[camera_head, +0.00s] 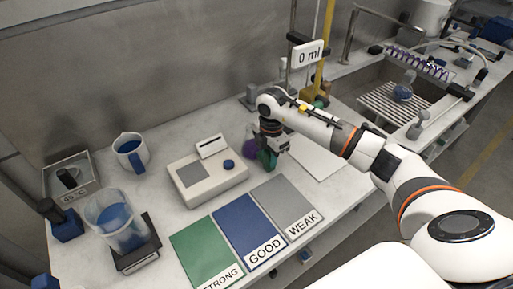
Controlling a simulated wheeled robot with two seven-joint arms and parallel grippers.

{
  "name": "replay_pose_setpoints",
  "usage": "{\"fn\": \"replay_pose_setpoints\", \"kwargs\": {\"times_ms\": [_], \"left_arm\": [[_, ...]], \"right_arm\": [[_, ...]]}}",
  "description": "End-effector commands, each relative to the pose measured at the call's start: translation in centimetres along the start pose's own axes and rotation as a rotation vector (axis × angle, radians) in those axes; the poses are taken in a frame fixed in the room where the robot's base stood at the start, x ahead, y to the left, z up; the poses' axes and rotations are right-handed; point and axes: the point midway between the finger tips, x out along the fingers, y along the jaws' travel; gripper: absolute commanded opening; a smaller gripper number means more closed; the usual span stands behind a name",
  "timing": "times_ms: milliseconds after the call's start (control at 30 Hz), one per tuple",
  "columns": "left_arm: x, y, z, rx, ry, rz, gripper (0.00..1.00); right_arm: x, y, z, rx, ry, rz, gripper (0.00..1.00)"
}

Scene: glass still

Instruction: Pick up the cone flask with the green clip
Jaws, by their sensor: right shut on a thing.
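My right gripper (270,150) reaches in from the right and points down at the back of the bench, just right of the beige device. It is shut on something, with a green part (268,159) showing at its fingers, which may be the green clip. A dark purple rounded shape (250,147) shows just left of the fingers and may be part of the cone flask. The gripper hides most of what it holds, so I cannot tell whether it touches the bench. My left gripper is out of view.
The beige device (205,177) stands left of the gripper. Green (203,248), blue (248,228) and grey (288,203) mats lie in front, marked STRONG, GOOD and WEAK. A beaker (117,222), a blue-filled jug (130,150) and a 45 °C bath (84,189) stand left.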

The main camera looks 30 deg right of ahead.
Motion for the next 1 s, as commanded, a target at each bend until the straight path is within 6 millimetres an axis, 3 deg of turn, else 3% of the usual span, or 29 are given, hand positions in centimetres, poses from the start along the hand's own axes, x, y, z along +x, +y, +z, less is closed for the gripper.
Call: {"fn": "replay_pose_setpoints", "kwargs": {"times_ms": [133, 167, 300, 1000], "left_arm": [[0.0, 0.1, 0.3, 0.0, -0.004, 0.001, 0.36], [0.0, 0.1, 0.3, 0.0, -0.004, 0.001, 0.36], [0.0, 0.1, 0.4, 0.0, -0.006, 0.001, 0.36], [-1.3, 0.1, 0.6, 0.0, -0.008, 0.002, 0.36]], "right_arm": [[0.0, 0.0, 0.0, 0.0, 0.0, 0.0, 0.0], [0.0, 0.0, 0.0, 0.0, 0.0, -0.001, 0.22], [0.0, 0.0, 0.0, 0.0, 0.0, -0.001, 0.0], [-1.7, -0.1, 0.0, 0.0, -0.001, -0.003, 0.0]]}}
